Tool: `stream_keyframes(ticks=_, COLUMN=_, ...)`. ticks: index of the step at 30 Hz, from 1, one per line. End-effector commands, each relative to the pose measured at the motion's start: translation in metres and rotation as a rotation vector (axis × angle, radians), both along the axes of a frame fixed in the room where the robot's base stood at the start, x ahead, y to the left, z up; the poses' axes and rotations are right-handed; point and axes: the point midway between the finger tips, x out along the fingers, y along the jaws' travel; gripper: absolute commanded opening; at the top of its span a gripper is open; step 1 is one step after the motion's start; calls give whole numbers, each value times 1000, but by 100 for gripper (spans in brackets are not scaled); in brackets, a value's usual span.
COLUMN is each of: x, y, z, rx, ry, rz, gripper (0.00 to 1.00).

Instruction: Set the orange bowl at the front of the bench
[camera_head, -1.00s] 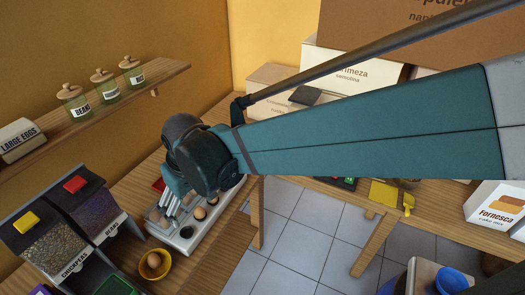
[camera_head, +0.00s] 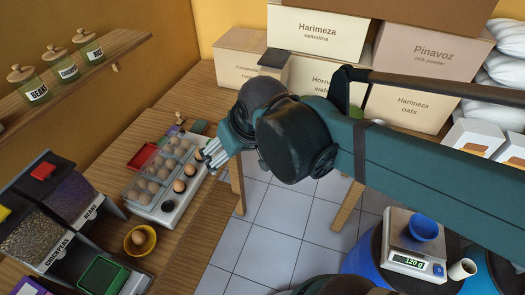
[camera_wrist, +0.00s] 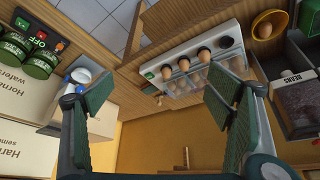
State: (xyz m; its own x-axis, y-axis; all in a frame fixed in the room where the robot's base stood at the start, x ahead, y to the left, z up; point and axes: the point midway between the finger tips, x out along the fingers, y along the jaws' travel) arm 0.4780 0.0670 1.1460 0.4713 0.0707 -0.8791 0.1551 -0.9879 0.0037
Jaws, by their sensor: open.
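The orange bowl (camera_head: 150,249), yellow-orange with an egg in it, stands on the wooden bench (camera_head: 195,235), left of my gripper and apart from it. It lies just in front of the egg machine (camera_head: 168,213). In the wrist view the bowl (camera_wrist: 281,17) is at the top right. My gripper (camera_head: 212,153) hangs in the air by the right end of the egg machine. In the wrist view its two fingers (camera_wrist: 158,98) stand wide apart with nothing between them.
Grain dispensers (camera_head: 38,238) and a green tray (camera_head: 103,275) stand left of the bowl. A red tray (camera_head: 143,157) lies behind. Cartons (camera_head: 318,35) stand at the back. A scale (camera_head: 405,262) with a blue bowl (camera_head: 424,228) is at right. Bench right of the bowl is bare.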

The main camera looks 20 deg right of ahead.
Motion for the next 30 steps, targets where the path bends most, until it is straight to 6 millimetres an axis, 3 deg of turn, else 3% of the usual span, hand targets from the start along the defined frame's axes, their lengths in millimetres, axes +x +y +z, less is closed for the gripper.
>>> stream_keyframes(ticks=6, x=-20, y=-35, z=5, rx=9, ry=-58, rz=-77, gripper=80)
stream_keyframes(ticks=12, x=-34, y=-57, z=7, rx=12, ry=-101, rz=-130, gripper=80)
stream_keyframes(ticks=18, x=-40, y=-67, z=8, rx=14, ry=-121, rz=-154, gripper=80)
stream_keyframes(ticks=30, x=-40, y=-67, z=8, rx=13, ry=-124, rz=-156, gripper=80)
